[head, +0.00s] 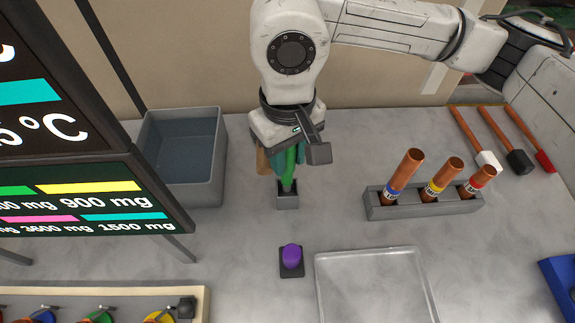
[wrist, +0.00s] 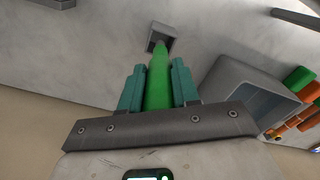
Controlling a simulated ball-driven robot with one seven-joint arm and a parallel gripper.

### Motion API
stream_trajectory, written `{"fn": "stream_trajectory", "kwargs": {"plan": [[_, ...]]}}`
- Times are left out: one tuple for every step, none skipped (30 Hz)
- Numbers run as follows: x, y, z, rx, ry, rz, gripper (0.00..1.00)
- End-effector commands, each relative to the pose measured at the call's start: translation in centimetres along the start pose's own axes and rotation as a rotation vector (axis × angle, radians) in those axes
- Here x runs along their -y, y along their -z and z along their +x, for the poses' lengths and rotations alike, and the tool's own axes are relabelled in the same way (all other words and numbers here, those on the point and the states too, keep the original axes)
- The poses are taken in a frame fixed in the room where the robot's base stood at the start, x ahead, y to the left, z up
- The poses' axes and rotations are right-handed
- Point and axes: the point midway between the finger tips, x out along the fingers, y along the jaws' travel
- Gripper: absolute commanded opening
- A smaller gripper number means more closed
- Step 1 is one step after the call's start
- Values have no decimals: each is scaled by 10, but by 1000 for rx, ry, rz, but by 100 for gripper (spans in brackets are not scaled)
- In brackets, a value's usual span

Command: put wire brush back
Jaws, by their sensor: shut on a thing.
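My gripper (head: 287,170) points down at the middle back of the table. Its teal fingers are shut on the green wire brush (head: 289,180), which also shows between both fingers in the wrist view (wrist: 158,85). The brush hangs roughly upright. Its lower end meets the opening of a small square grey holder (head: 287,201), seen at the top of the wrist view (wrist: 160,35). I cannot tell how deep the end is inside. The gripper hides the brush's upper part in the head view.
A grey bin (head: 185,190) stands close at left. A rack (head: 425,207) with three copper tubes is at right. A purple object (head: 291,257) on a dark base and a clear tray (head: 375,290) lie in front. Three wooden-handled tools (head: 500,140) lie at far right.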

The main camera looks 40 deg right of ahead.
Motion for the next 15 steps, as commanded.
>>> {"fn": "stream_trajectory", "kwargs": {"plan": [[0,0,3,2,2,1,0],[0,0,5,3,2,1,0],[0,0,9,2,1,1,0],[0,-1,13,3,1,1,0],[0,-1,17,4,2,1,0],[0,-1,23,4,2,2,0],[0,-1,27,4,2,2,0],[0,0,31,4,2,3,0],[0,0,35,3,2,3,0],[0,0,38,2,1,2,0],[0,0,40,1,1,2,0],[0,0,41,1,1,1,0],[0,0,42,1,0,1,0],[0,0,42,1,0,1,0],[0,0,42,0,0,0,0]]}}
